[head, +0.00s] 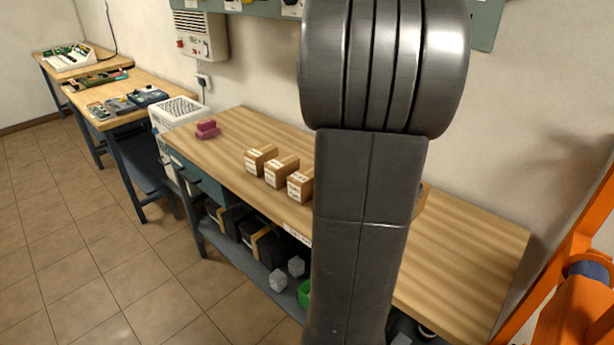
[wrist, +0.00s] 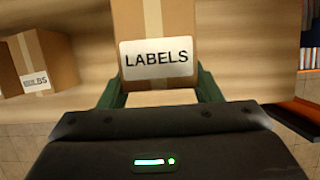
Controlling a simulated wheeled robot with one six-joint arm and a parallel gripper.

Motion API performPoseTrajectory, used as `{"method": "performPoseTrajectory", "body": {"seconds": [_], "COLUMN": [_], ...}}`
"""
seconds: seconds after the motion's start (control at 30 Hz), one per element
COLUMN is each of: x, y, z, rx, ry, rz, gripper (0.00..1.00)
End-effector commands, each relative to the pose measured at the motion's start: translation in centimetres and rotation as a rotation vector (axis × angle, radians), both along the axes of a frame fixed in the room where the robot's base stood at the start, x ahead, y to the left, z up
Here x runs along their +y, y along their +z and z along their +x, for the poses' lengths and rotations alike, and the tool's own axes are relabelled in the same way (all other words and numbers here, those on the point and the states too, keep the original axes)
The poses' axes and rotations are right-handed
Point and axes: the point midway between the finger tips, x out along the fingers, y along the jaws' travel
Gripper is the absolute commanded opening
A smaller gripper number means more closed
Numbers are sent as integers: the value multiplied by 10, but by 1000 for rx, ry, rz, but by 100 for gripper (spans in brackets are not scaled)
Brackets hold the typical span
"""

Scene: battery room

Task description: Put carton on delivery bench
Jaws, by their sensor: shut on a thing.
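In the wrist view my gripper (wrist: 160,90) is shut on a brown carton (wrist: 160,28) with a white label reading "LABELS". Its green fingers stand on both sides of the carton. A wooden surface lies behind it; I cannot tell whether the carton touches it. Another labelled carton (wrist: 38,62) stands apart at the left. In the head view my arm hides the gripper and nearly all of the held carton. A long wooden bench (head: 462,255) runs behind my arm; the small sign on its front edge is unreadable. Three cartons stand on it in a row, one (head: 261,158) farthest left.
Dark red blocks (head: 207,130) lie on the bench's left end. The shelf beneath holds black cases (head: 232,220) and grey blocks. An orange frame (head: 575,270) stands at the right. More worktables (head: 105,92) are at the far left. Bare bench top shows right of my arm.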

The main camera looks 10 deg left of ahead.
Motion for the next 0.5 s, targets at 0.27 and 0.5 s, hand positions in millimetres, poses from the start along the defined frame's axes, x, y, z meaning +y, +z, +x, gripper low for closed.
{"method": "performPoseTrajectory", "body": {"seconds": [0.27, 0.5], "x": [-1, 0], "y": [-13, -55], "z": [-1, -1], "rx": [3, 3], "ry": [26, 26], "rz": [-1, -1], "gripper": [24, 24]}}
